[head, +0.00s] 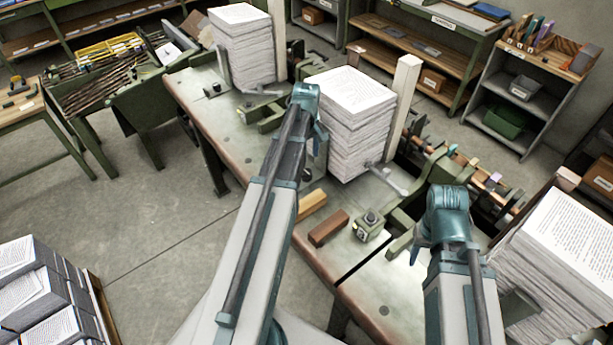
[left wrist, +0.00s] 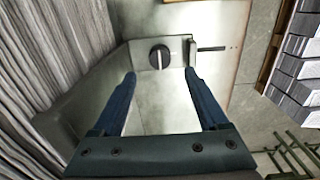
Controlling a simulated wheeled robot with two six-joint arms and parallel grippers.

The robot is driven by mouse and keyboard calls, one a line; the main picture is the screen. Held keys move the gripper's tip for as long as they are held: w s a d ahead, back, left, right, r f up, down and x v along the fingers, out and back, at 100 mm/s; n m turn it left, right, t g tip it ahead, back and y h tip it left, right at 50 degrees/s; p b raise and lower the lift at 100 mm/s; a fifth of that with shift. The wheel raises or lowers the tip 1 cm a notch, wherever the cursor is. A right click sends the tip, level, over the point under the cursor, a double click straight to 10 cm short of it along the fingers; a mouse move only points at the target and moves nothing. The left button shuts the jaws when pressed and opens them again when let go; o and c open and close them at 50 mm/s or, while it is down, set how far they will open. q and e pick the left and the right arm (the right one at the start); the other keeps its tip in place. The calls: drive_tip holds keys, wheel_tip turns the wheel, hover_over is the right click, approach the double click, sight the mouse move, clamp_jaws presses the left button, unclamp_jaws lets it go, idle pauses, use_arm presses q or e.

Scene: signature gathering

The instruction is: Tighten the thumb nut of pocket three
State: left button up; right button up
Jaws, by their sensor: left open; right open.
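A dark round knob with a pale slot, which looks like the thumb nut (left wrist: 159,57), sits on a grey-green metal plate (left wrist: 137,95) in the left wrist view. My left gripper (left wrist: 159,73) is open, its two blue fingers apart. The nut shows between and just beyond the fingertips; contact cannot be told. I see no pocket number.
A dark lever (left wrist: 211,49) lies beside the nut. Paper stacks stand at the back (head: 243,45) and right (head: 565,240). Two wooden blocks (head: 328,228) and a small green box with a knob (head: 370,225) lie on the bench (head: 190,90).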

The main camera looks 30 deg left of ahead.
sight(307, 171)
use_arm(q)
wheel_tip(307, 171, down, 7)
drive_tip(key=b, duration=0.5)
drive_tip(key=shift+r, duration=0.2)
use_arm(e)
wheel_tip(307, 171, down, 7)
drive_tip(key=shift+r, duration=0.15)
drive_tip(key=shift+r, duration=0.1)
use_arm(q)
clamp_jaws()
